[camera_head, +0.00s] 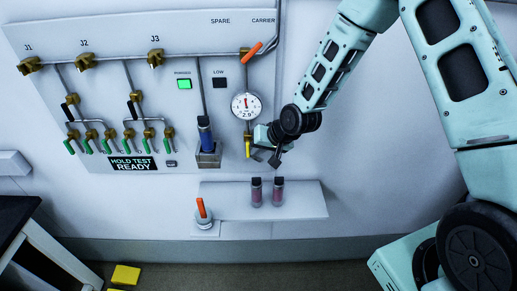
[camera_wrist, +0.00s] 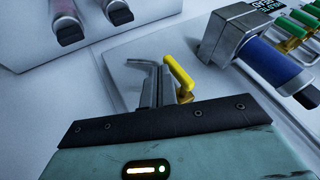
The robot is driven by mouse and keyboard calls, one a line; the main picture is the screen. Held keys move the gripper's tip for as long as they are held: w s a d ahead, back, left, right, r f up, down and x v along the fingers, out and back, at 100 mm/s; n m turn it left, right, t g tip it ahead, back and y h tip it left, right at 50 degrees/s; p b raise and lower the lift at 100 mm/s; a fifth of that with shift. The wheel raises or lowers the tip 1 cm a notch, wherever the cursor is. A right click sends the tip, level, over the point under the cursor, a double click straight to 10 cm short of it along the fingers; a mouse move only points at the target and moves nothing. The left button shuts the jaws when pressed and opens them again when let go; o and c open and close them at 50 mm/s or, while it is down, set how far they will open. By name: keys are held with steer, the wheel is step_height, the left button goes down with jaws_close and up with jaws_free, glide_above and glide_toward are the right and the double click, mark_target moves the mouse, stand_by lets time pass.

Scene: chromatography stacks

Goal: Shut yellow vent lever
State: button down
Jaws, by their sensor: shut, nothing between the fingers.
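The yellow vent lever (camera_head: 248,148) hangs straight down on the wall panel, below the round gauge (camera_head: 246,106) that reads 2.9. In the wrist view the yellow lever (camera_wrist: 180,73) lies right beside my finger ends, with a yellow part also showing behind the fingers. My gripper (camera_head: 275,160) is just right of the lever in the head view. In the wrist view my gripper (camera_wrist: 160,80) has its fingers together with nothing held. I cannot tell whether a finger touches the lever. The lever's pivot is partly hidden by my gripper.
A blue cylinder in a grey holder (camera_head: 207,155) stands left of the lever, and shows in the wrist view (camera_wrist: 228,35). Two dark-capped vials (camera_head: 267,192) stand on a shelf (camera_head: 305,202) below. Green-handled valves (camera_head: 105,146) are farther left.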

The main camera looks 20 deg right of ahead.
steer(key=shift+a+f+b, duration=0.1)
steer(key=shift+f+b, duration=0.1)
steer(key=shift+b, duration=0.25)
steer(key=shift+y, duration=0.4)
